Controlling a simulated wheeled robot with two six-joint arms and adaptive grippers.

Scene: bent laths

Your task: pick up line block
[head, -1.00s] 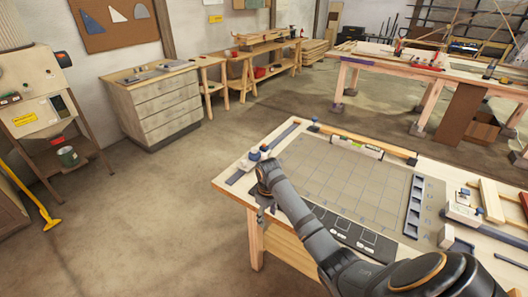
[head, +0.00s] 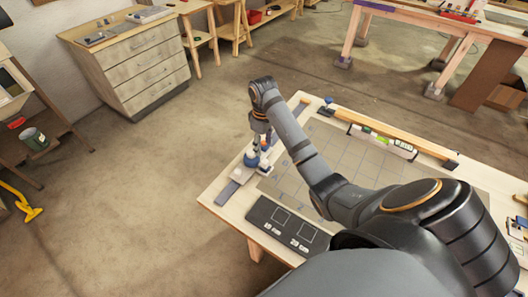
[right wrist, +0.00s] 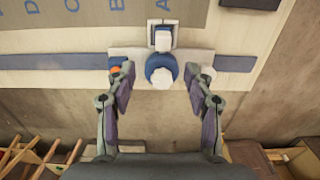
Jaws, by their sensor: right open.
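What looks like the line block (head: 251,160) is a small white piece with a round blue and white knob. It sits at the table's left edge, on a dark strip. In the right wrist view the line block's knob (right wrist: 161,71) is in the middle, between the fingers. My right gripper (head: 263,140) is over it, pointing down, partly covering it. In the right wrist view the right gripper (right wrist: 159,85) is open, with a finger on each side of the knob and gaps on both sides. My left gripper is not in view.
A grey grid mat (head: 328,150) covers much of the workbench. A dark panel (head: 284,226) with two marked squares lies along the front edge. A wooden bar (head: 408,137) and a white level-like piece (head: 382,141) lie at the back. Open floor lies left of the bench.

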